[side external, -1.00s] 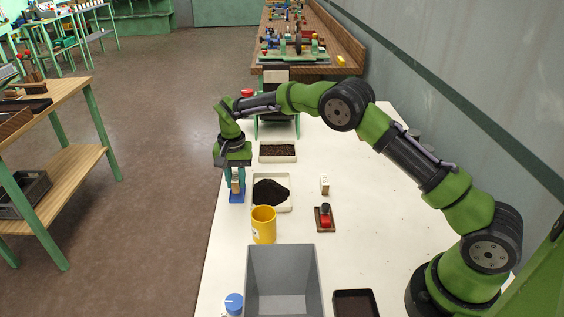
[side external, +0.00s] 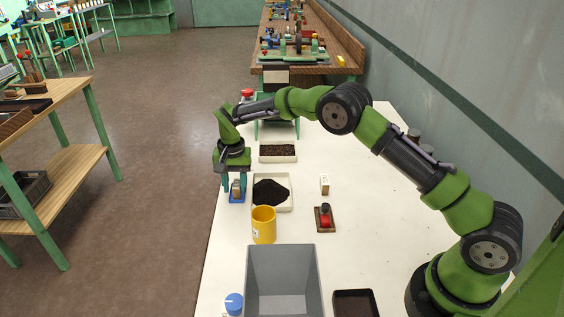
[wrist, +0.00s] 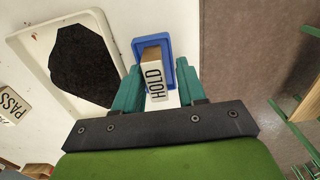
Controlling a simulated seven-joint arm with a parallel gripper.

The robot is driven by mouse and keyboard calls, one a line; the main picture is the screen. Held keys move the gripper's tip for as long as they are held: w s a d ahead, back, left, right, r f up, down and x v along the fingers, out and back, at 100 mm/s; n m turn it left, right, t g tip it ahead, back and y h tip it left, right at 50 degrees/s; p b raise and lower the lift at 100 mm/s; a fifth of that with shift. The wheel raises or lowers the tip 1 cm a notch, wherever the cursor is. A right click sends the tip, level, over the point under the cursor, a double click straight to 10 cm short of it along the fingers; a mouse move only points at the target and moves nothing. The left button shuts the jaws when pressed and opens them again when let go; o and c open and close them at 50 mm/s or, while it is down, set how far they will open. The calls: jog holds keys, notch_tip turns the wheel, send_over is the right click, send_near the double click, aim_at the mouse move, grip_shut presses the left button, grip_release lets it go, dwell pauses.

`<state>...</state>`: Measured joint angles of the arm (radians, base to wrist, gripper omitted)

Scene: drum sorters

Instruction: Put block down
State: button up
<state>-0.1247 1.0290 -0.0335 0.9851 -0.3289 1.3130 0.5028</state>
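The block (wrist: 153,73), with a wooden top and a white face reading HOLD, stands on a small blue tray (wrist: 137,46). In the side view the block (side external: 236,189) is small between the fingers, over the blue tray (side external: 237,199). My gripper (wrist: 158,80) points down, with its teal fingers on either side of the block. The fingers look spread, with a gap at the right of the block in the wrist view. My gripper also shows in the side view (side external: 235,186). The block's lower part is partly hidden.
A yellow cup (side external: 263,225), a grey bin (side external: 283,282), a white PASS block (side external: 324,184) and a red-handled stamp-like piece (side external: 325,218) stand nearby. The table's left edge is close.

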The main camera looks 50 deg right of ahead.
aim_at(237, 183)
jog(key=shift+s+d+f, duration=0.25)
jog(key=shift+d+f, duration=0.05)
jog(key=shift+r, duration=0.25)
jog(key=s+d+r+n+t, duration=0.1)
jog(key=s+r, duration=0.2)
jog(key=r, duration=0.8)
jog(key=s+d+r+t, duration=0.1)
jog(key=s+r, duration=0.2)
jog(key=r, duration=0.8)
jog(key=s+r+n+t+y, duration=0.1)
jog(key=s+r+n, duration=0.1)
jog(key=s+r, duration=0.6)
jog(key=s+f+n+t, duration=0.1)
jog(key=s+f+t, duration=0.1)
jog(key=s, duration=0.7)
jog(key=s+f+n+t, duration=0.1)
jog(key=s+f, duration=0.4)
jog(key=s, duration=0.5)
jog(key=shift+d+t+y, duration=0.25)
jog(key=shift+t+y, duration=0.15)
jog(key=shift+t, duration=0.1)
jog(key=shift+r, duration=0.1)
